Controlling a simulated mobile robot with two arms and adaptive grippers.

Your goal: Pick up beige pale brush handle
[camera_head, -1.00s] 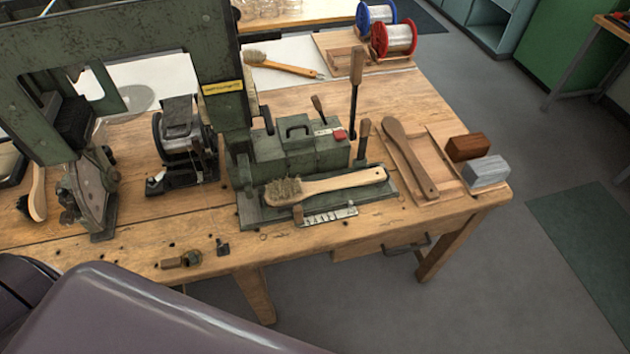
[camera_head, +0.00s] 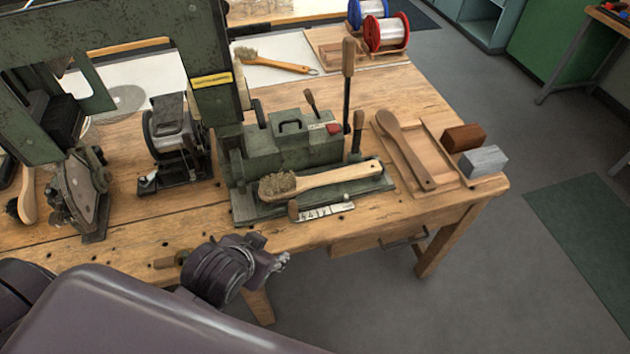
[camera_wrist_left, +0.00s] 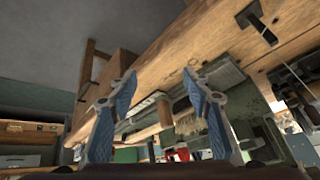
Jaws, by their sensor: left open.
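A brush with a pale beige handle (camera_head: 335,176) lies on the green machine's base plate, its bristles at the left end. My left gripper (camera_head: 283,262) is in front of the bench's front edge, below and apart from the pale brush. In the left wrist view its two blue-padded fingers (camera_wrist_left: 160,76) are spread with nothing between them. Bristles (camera_wrist_left: 188,123) show behind the fingers there; the handle is hard to make out. My right gripper is not in view.
The green machine (camera_head: 285,150) has upright levers behind the pale brush. A metal comb-like piece (camera_head: 325,211) lies in front of it. Two blocks (camera_head: 483,161) stand at the right bench edge. Another brush (camera_head: 275,62) lies on a white sheet at the back.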

